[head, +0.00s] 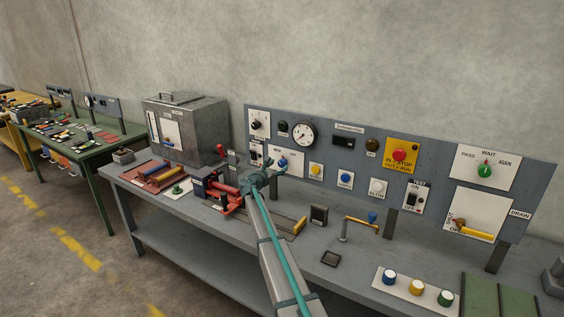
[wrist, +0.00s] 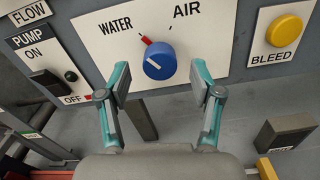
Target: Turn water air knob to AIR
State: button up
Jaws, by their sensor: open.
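The water air knob (wrist: 159,61) is a round blue knob on a white plate (wrist: 222,50) in the wrist view. Its red pointer (wrist: 147,40) points up and left, toward the word WATER; AIR is printed at the upper right. The blue knob (head: 283,163) also shows in the head view, on the grey panel close to my gripper (head: 262,178). In the wrist view my gripper (wrist: 160,84) is open and empty, one finger on each side below the knob. I see no contact with the knob.
A pump ON/OFF switch (wrist: 46,80) is left of the knob, and a yellow BLEED button (wrist: 284,31) is to its right. The grey bench (head: 365,265) below holds a red vise (head: 224,195) and a yellow-handled tap (head: 360,224). Space directly before the knob looks clear.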

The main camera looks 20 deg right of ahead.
aim_at(281, 164)
jog(key=p+x, duration=0.1)
jog(key=x, duration=0.3)
jog(key=c, duration=1.1)
jog(key=shift+f, duration=0.1)
jog(key=shift+c, duration=0.2)
